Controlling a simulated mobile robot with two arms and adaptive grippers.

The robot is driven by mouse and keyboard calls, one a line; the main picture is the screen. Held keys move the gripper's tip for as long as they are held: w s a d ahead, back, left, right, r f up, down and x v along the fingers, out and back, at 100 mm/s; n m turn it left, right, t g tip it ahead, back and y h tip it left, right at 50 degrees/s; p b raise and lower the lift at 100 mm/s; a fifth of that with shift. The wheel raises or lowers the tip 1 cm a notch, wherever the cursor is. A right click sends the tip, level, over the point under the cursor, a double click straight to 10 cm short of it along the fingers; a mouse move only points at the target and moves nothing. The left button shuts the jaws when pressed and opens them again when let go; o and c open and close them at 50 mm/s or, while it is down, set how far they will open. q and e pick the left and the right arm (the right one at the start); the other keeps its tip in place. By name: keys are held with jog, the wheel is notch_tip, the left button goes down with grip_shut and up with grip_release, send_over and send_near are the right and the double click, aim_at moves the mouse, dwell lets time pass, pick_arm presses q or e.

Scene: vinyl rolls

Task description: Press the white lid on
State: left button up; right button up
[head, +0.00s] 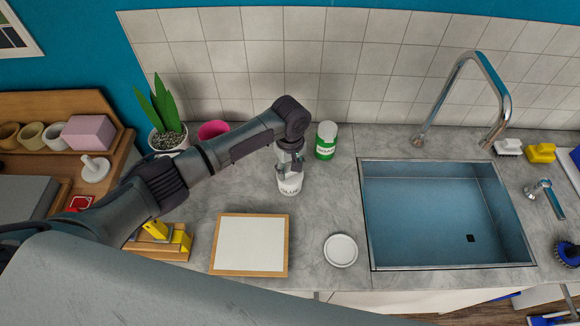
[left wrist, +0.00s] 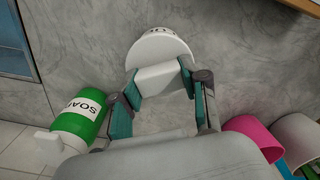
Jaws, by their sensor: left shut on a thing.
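A white container marked GLUE (head: 289,185) stands on the grey counter. My left gripper (head: 289,168) comes down from above onto its top. In the left wrist view the fingers (left wrist: 160,95) are shut on a white block-like piece (left wrist: 160,78), which I take to be the white lid. The round white body of the glue container (left wrist: 165,46) shows just beyond it. The piece and the body look touching or very close; I cannot tell whether the lid is seated. My right gripper is not in view.
A green soap container (head: 326,141) stands close at right; it also shows in the left wrist view (left wrist: 82,112). A pink pot (head: 213,130) and potted plant (head: 166,137) are behind my arm. A framed white board (head: 250,245), round white dish (head: 341,250) and sink (head: 445,215) lie nearer or right.

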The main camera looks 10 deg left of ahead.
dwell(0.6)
pick_arm(q)
jog(key=shift+f+p, duration=0.15)
jog(key=shift+p, duration=0.15)
dwell(0.3)
jog(key=o, duration=1.7)
jog(key=shift+o, duration=0.2)
jog(key=shift+r, duration=3.55)
